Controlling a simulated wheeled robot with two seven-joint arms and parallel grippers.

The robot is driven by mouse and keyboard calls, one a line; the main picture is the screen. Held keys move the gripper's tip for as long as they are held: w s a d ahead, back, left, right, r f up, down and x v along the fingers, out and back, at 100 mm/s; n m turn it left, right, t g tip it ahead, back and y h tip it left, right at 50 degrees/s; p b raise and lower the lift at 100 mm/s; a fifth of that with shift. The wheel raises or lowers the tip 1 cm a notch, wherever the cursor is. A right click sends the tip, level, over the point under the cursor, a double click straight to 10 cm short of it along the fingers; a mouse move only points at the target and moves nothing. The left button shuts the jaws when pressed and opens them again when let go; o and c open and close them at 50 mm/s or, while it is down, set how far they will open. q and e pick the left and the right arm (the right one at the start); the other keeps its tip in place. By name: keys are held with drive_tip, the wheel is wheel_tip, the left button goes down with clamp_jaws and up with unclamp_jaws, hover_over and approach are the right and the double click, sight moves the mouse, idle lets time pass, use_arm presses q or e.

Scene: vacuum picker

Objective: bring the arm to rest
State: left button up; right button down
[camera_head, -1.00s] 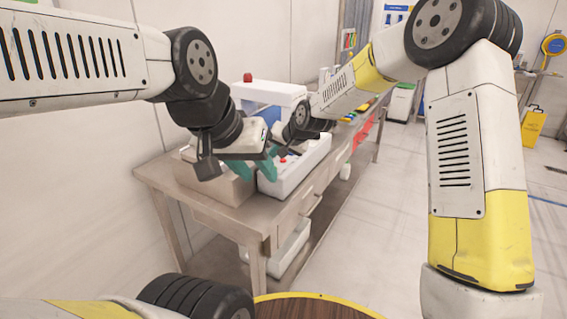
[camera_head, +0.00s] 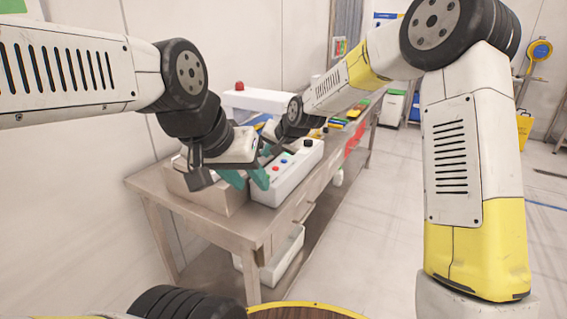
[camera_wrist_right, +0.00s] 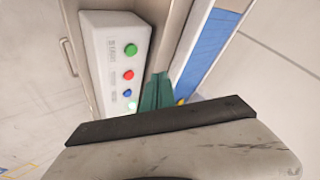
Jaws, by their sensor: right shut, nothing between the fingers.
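My left gripper (camera_head: 248,179) comes in from the left in the head view. Its two teal fingers point down and stand apart, with nothing seen between them, in front of the white button box (camera_head: 290,178). My right gripper is mostly hidden behind the left one in the head view, at the end of the white and yellow right arm. In the right wrist view my right gripper (camera_wrist_right: 157,92) shows teal fingers shut together and empty. They are beside the button box (camera_wrist_right: 116,60), which has green, red and blue buttons.
A steel workbench (camera_head: 235,228) carries the button box, a grey bin (camera_head: 208,190) and a white and blue machine with a red knob (camera_head: 239,86). A white bin (camera_head: 285,255) stands on the lower shelf. The floor (camera_head: 370,225) right of the bench is clear.

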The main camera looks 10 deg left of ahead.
drive_tip(key=s+d+r+h, duration=0.2)
drive_tip(key=s+d+r, duration=0.35)
drive_tip(key=d, duration=0.45)
drive_tip(key=s+d+r+h, duration=0.1)
drive_tip(key=s+d+r, duration=0.5)
drive_tip(key=d, duration=0.4)
drive_tip(key=s+d, duration=0.6)
drive_tip(key=s, duration=0.4)
drive_tip(key=s+d+f+h, duration=0.1)
drive_tip(key=s+d, duration=0.5)
drive_tip(key=s, duration=0.4)
drive_tip(key=shift+s+d, duration=0.15)
drive_tip(key=shift+s, duration=0.25)
